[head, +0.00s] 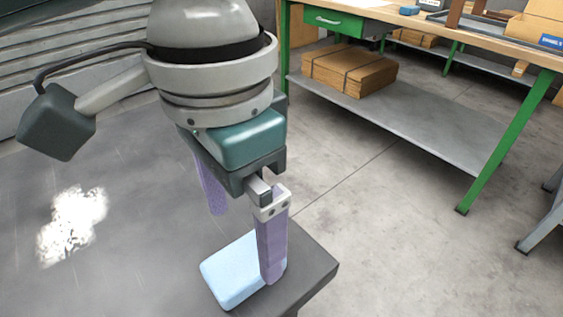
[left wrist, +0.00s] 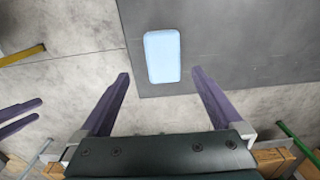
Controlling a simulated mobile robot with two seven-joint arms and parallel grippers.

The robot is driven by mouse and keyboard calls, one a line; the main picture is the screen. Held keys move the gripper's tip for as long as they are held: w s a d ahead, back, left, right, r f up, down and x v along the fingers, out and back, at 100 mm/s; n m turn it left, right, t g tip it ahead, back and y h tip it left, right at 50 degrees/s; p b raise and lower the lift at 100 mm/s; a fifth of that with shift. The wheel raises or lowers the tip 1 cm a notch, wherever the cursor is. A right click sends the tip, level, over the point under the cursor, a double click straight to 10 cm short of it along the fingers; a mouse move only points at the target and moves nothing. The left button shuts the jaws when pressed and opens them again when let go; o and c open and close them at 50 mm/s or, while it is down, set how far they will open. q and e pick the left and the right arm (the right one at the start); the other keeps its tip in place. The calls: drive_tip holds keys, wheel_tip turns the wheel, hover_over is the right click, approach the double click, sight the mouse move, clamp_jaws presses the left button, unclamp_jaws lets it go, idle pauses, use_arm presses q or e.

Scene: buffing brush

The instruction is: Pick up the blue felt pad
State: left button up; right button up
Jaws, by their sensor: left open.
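The light blue felt pad (head: 232,270) lies flat near the corner of the dark grey table in the head view. It also shows whole in the left wrist view (left wrist: 162,56). My left gripper (head: 244,246) is open and empty, pointing down over the pad. In the head view, one purple finger overlaps the pad's right side; I cannot tell whether it touches. In the left wrist view the pad lies ahead of and between the fingertips (left wrist: 160,73). Two purple fingers, seemingly of my right gripper (left wrist: 20,117), show at the left edge there.
The dark table (head: 130,260) bears a white powdery patch (head: 72,225) at left. The table's edge and corner are close to the pad. A green-legged workbench (head: 470,50) with a cardboard stack (head: 350,70) on its shelf stands beyond open floor.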

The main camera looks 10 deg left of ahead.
sight(246, 256)
use_arm(q)
drive_tip(key=f, duration=0.2)
drive_tip(key=f+b, duration=0.1)
drive_tip(key=f, duration=0.1)
drive_tip(key=f+b, duration=0.1)
drive_tip(key=f, duration=0.1)
drive_tip(key=shift+w+a+f, duration=0.15)
drive_tip(key=shift+w+f, duration=0.1)
drive_tip(key=shift+f, duration=0.15)
drive_tip(key=shift+c, duration=0.2)
drive_tip(key=c, duration=1.4)
